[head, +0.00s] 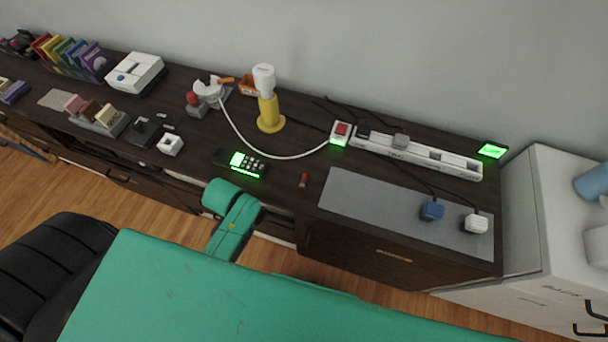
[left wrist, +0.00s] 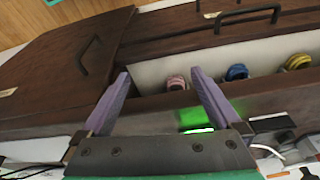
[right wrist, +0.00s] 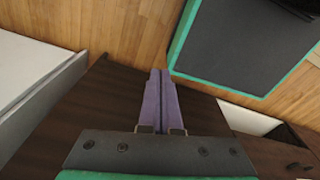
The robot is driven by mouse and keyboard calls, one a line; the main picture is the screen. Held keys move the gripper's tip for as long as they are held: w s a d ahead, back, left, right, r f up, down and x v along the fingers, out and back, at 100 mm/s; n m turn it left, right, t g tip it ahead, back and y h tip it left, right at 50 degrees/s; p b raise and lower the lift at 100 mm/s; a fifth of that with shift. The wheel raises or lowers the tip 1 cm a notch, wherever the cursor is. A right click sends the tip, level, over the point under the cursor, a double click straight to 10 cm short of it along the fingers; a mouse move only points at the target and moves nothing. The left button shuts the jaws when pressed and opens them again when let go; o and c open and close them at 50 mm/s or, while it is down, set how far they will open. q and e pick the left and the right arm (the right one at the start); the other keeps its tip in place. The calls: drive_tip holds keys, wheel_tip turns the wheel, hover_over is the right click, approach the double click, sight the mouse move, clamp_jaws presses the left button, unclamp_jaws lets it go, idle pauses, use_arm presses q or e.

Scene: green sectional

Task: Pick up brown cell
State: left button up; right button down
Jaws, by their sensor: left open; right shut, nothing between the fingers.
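A small brown block (head: 90,109) stands between a pink and a cream block in a grey holder (head: 112,128), at the left of the dark desk in the head view. It is the only clearly brown small piece I see; whether it is the cell I cannot tell. My left arm reaches to the desk's front edge, right of the holder; its fingers are hidden in the head view. In the left wrist view my left gripper (left wrist: 160,73) is open and empty, by an open drawer. My right gripper (right wrist: 160,72) is shut and empty in the right wrist view.
The open drawer (left wrist: 145,76) holds pink, blue and yellow items. A black chair (head: 60,262) stands at lower left.

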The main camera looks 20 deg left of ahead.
use_arm(q)
wheel_tip(320, 180, up, 7)
drive_tip(key=w+d+p, duration=0.1)
wheel_tip(320, 180, up, 10)
drive_tip(key=m+g+h, duration=0.2)
drive_tip(key=m, duration=1.2)
hover_over(303, 180)
drive_tip(key=a+r+m+g+p, duration=0.1)
drive_tip(key=a+m, duration=0.1)
drive_tip(key=a, duration=0.1)
drive_tip(key=shift+y, duration=0.3)
drive_tip(key=d+f, duration=0.1)
drive_tip(key=f, duration=0.3)
drive_tip(key=d+f+p, duration=0.1)
drive_tip(key=f, duration=0.4)
drive_tip(key=d+f+p, duration=0.1)
drive_tip(key=f, duration=0.3)
drive_tip(key=shift+f, duration=0.3)
drive_tip(key=c, duration=1.4)
use_arm(e)
drive_tip(key=r, duration=0.2)
drive_tip(key=d+r, duration=0.1)
drive_tip(key=r, duration=0.1)
drive_tip(key=shift+w+r, duration=0.1)
drive_tip(key=shift+w, duration=0.1)
